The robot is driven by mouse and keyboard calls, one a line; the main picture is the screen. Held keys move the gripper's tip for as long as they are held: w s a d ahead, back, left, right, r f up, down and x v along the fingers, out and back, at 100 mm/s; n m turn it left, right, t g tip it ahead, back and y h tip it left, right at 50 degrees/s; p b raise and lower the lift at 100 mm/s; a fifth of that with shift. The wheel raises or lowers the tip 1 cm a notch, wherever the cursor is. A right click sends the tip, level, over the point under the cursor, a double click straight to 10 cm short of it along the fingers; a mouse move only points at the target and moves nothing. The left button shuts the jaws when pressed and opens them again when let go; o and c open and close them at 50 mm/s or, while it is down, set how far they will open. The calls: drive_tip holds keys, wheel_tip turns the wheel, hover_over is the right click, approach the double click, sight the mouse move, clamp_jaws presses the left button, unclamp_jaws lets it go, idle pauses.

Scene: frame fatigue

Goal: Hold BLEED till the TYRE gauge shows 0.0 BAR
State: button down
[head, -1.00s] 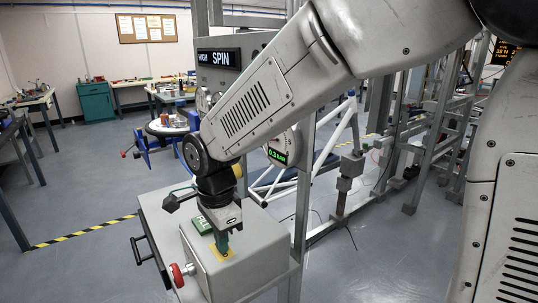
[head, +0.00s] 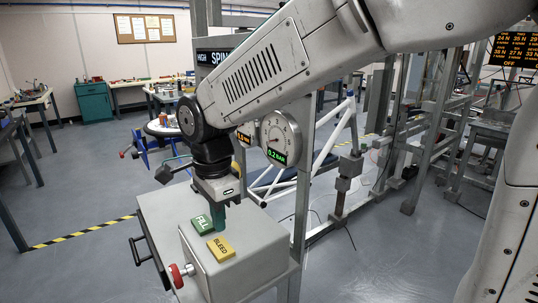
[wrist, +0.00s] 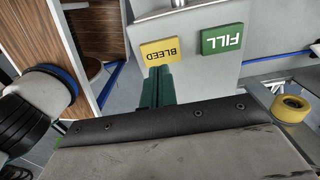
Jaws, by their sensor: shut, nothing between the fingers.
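The yellow BLEED button (head: 221,248) is on top of the grey control box (head: 255,258), and the green FILL button (head: 202,224) is behind it to the left. My gripper (head: 219,229) is shut and empty, its green fingers pointing down just behind BLEED and right of FILL. In the wrist view the finger tips (wrist: 157,72) are close to the BLEED button (wrist: 160,51), which is fully visible; I see no clear contact. A round dial gauge (head: 280,130) behind the box has a green display (head: 277,156) reading 0.2 BAR. Its name is not readable.
A second, orange display (head: 243,138) is partly hidden by my arm. A metal post stands right of the box.

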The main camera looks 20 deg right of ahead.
wheel_tip(320, 180, up, 8)
drive_tip(key=shift+w+f, duration=0.1)
idle(0.5)
drive_tip(key=s+d+f+n, duration=0.2)
drive_tip(key=s+d+n, duration=0.5)
drive_tip(key=s+d, duration=0.2)
drive_tip(key=s+d+f+n+t, duration=0.1)
drive_tip(key=s+d+f+n, duration=0.2)
drive_tip(key=s+d+n, duration=0.4)
drive_tip(key=s+d, duration=0.2)
drive_tip(key=s, duration=0.2)
drive_tip(key=shift+d+f+n, duration=0.3)
drive_tip(key=shift+d+n, duration=0.1)
drive_tip(key=shift+w, duration=0.1)
